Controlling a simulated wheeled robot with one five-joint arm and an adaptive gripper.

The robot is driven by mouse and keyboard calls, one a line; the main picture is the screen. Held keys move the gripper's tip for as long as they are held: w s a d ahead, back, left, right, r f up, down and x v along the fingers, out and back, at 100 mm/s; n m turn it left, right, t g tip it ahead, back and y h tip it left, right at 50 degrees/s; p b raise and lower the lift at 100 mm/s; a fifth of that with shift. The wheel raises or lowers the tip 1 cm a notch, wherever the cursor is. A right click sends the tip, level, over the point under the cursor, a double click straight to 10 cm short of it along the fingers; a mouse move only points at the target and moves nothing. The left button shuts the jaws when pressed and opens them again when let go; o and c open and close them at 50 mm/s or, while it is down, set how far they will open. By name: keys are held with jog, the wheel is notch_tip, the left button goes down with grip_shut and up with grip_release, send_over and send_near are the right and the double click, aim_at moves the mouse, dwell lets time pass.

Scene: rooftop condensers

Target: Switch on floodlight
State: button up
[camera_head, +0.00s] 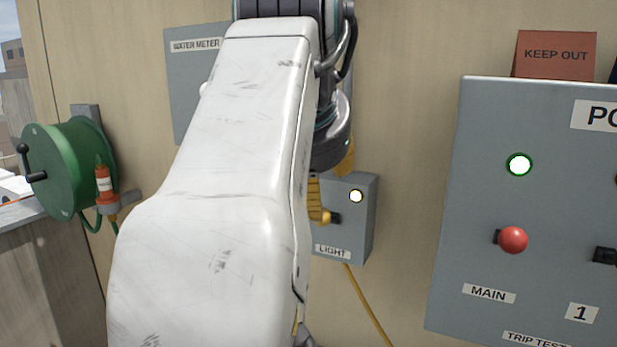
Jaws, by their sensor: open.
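The grey box labelled LIGHT (368,225) is mounted on the wall at centre. My gripper (322,214) shows only as yellow finger parts at the left of the box, next to the lever. My white arm link hides the rest of the gripper and the box's left side. The gripper is open; whether a finger touches the lever cannot be told. The floodlight itself is not recognisable in view.
A large grey panel (450,200) with a red knob (513,240) and a lit lamp (519,165) stands right. A WATER METER box (185,90) is behind my arm. A green reel (75,170) hangs left. A yellow cable (368,305) runs down from the LIGHT box.

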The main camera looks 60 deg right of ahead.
jog(key=shift+a+r, duration=0.25)
jog(key=shift+r, duration=0.1)
dwell(0.7)
jog(key=w+a+f+n+t+y, duration=0.1)
jog(key=w+a+f+n+y, duration=0.1)
jog(key=w+a+f+n, duration=0.5)
jog(key=w+a+f+n+t+y, duration=0.1)
jog(key=w+a+f+n+y, duration=0.15)
jog(key=w+f, duration=0.45)
jog(key=s+a+f+n+y, duration=0.3)
jog(key=a+f+n, duration=0.6)
jog(key=a+f, duration=0.7)
notch_tip(320, 180, down, 4)
jog(key=shift+s+r+n, duration=0.15)
jog(key=shift+s+n, duration=0.2)
jog(key=shift+s, duration=0.2)
